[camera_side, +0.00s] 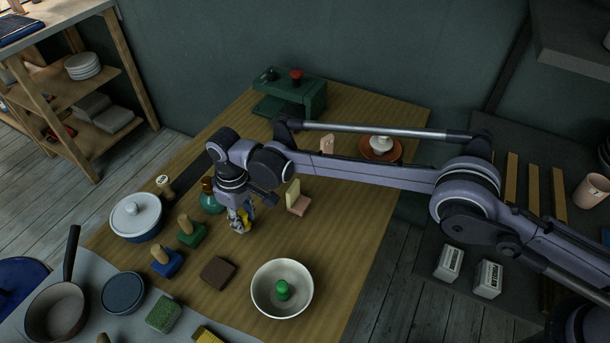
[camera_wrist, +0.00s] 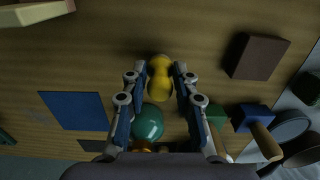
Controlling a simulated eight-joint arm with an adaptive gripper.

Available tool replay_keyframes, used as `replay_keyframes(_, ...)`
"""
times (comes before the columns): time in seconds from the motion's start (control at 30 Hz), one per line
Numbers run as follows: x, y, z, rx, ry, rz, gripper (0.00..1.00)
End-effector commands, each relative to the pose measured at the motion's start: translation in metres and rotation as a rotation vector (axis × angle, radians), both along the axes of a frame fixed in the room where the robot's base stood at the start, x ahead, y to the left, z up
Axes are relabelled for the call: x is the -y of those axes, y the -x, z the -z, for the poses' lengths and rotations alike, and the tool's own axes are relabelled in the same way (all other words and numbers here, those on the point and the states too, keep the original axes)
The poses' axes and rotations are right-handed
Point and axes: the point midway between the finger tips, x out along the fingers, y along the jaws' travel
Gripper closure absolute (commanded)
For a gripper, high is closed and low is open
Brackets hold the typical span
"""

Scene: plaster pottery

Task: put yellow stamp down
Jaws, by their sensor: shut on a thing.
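My gripper (camera_wrist: 160,76) is shut on the yellow stamp (camera_wrist: 159,86), with one finger on each side of it. In the side view my gripper (camera_side: 240,222) points down low over the wooden table, and only a little yellow shows between its fingers. I cannot tell whether the stamp touches the table. The stamp has a rounded, narrow-waisted shape in the wrist view.
A teal bottle (camera_wrist: 147,124) stands close beside my gripper. A brown block (camera_side: 217,271), green stamp (camera_side: 191,233), blue stamp (camera_side: 167,264) and white bowl (camera_side: 264,300) are nearby. A blue square (camera_wrist: 76,110) lies left in the wrist view. Bare wood surrounds the fingertips.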

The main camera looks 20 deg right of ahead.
Motion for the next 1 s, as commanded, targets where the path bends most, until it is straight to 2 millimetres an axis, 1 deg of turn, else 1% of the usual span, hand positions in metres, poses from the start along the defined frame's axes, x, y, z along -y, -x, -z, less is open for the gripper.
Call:
replay_keyframes(0.63, 0.0, 0.0, 0.011, 0.0, 0.0, 0.0, 0.95)
replay_keyframes(0.67, 0.0, 0.0, 0.011, 0.0, 0.0, 0.0, 0.69)
replay_keyframes(0.7, 0.0, 0.0, 0.011, 0.0, 0.0, 0.0, 0.57)
replay_keyframes(0.73, 0.0, 0.0, 0.011, 0.0, 0.0, 0.0, 0.48)
replay_keyframes(0.77, 0.0, 0.0, 0.011, 0.0, 0.0, 0.0, 0.45)
replay_keyframes(1.0, 0.0, 0.0, 0.011, 0.0, 0.0, 0.0, 0.45)
